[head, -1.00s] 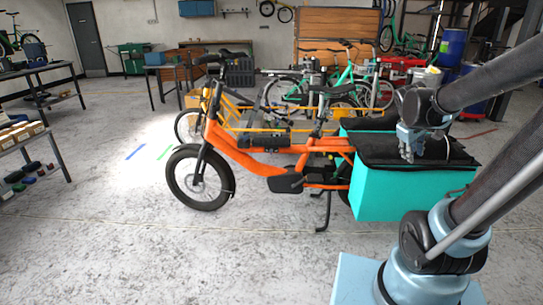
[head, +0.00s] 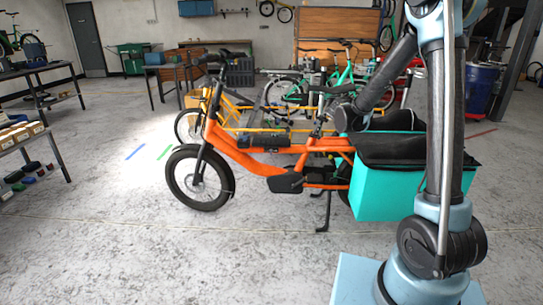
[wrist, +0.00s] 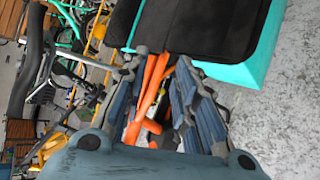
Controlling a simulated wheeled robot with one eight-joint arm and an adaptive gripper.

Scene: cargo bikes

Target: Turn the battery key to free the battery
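The orange cargo bike (head: 225,145) stands side-on in the head view, front wheel to the left. A dark box (head: 262,139), which looks like the battery, sits along its orange frame tube. I cannot make out the key in either view. My gripper (wrist: 164,66) is open in the wrist view, its two fingers apart with nothing held. Orange bike frame parts (wrist: 153,85) show beyond and between the fingers. In the head view my wrist is above the bike's rear, by the seat area, and the fingers cannot be made out there.
Turquoise cargo bags (head: 395,192) with black tops hang at the bike's rear, near my arm; one also shows in the wrist view (wrist: 240,75). The black saddle (wrist: 30,60) is at the left there. More bikes stand behind. The floor in front is clear.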

